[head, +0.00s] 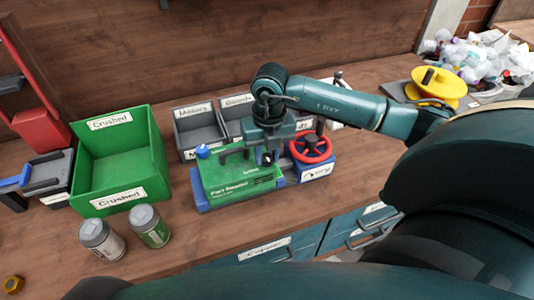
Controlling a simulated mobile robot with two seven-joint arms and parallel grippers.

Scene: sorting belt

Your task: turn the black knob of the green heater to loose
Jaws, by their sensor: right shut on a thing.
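The green heater (225,181), a flat green box with a dark handle (236,152) on top, sits on a blue base on the wooden bench, in the middle of the head view. Its black knob (268,159) is at the right of its top, partly hidden by my gripper. A blue knob (202,151) is at its left. My right gripper (268,152) reaches down from above and is shut on the black knob. The small lettering beside the knob is too small to read surely. My left gripper does not show.
A red valve wheel (311,148) on a blue box stands close at the heater's right. Grey labelled bins (196,128) stand behind. A green "Crushed" bin (121,160) and two cans (101,238) are at the left.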

